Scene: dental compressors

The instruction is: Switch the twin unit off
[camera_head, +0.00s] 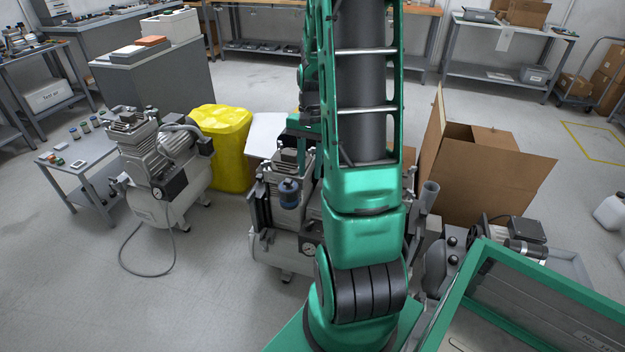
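A compressor (309,249) with a white tank, a grey finned head and a round gauge stands on the floor in the middle, largely hidden behind my green arm. It may be the twin unit; I cannot count its heads. A blue-grey canister (289,192) is on its front. Another compressor (160,205) with a white tank, gauge and finned motor stands clear to the left. I cannot make out a switch on either one. The far end of my arm shows partly above the middle compressor's head, behind my nearer arm links. Its fingers cannot be made out, nor any contact.
A yellow container (222,145) stands behind the compressors. An open cardboard box (490,172) is at the right, with a motor-like part (515,230) in front. A low grey table (85,152) is at the left.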

